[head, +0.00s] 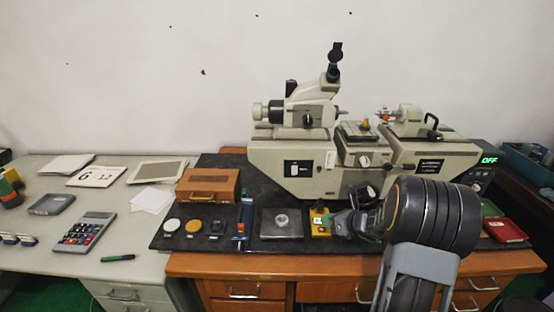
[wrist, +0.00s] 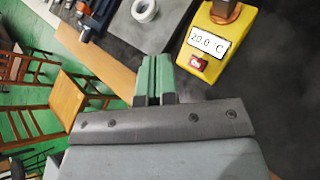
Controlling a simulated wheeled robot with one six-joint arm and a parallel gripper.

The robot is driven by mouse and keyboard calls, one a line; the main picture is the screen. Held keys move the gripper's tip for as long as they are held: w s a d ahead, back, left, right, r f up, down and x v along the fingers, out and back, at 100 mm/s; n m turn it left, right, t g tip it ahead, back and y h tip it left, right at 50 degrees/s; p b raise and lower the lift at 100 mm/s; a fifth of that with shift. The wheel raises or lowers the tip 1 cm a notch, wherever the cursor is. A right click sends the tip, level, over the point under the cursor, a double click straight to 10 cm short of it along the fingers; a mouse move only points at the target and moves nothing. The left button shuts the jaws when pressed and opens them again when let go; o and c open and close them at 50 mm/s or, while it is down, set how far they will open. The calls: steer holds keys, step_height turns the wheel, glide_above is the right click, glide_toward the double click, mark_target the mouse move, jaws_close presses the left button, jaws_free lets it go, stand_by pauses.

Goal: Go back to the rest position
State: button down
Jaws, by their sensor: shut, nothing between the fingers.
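My gripper (head: 332,221) is low over the dark mat, just right of the yellow device. In the wrist view its green fingers (wrist: 154,62) are pressed together with nothing between them. The yellow device (wrist: 218,38) reads 20.0 °C and has a red button; it also shows in the head view (head: 319,229). A pale ring (wrist: 144,10) lies beyond the fingertips in the wrist view. In the head view a small ring (head: 282,219) sits on a grey square plate (head: 270,232).
A large measuring machine (head: 290,165) stands behind, with a display (head: 489,160) reading OFF. A wooden box (head: 207,184), a blue stand (head: 241,228) and small discs are to the left. A red case (head: 506,230) lies right of my arm. A calculator (head: 84,232) lies on the left desk.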

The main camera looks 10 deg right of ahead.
steer(key=s+a+n+g, duration=0.3)
steer(key=s+n, duration=0.3)
steer(key=n, duration=0.2)
steer(key=s+a+n+g, duration=0.2)
steer(key=s+n+g, duration=0.25)
steer(key=n, duration=0.35)
steer(key=s+a+r+n+t+h, duration=0.1)
steer(key=s+a+r+n+h, duration=0.2)
steer(key=s+r+n, duration=0.2)
steer(key=s+a+r+n+t+h, duration=0.1)
steer(key=s+r+n+h, duration=0.3)
steer(key=n, duration=0.7)
steer(key=shift+s+a+r, duration=0.7)
steer(key=shift+a+r, duration=0.2)
steer(key=shift+r, duration=0.25)
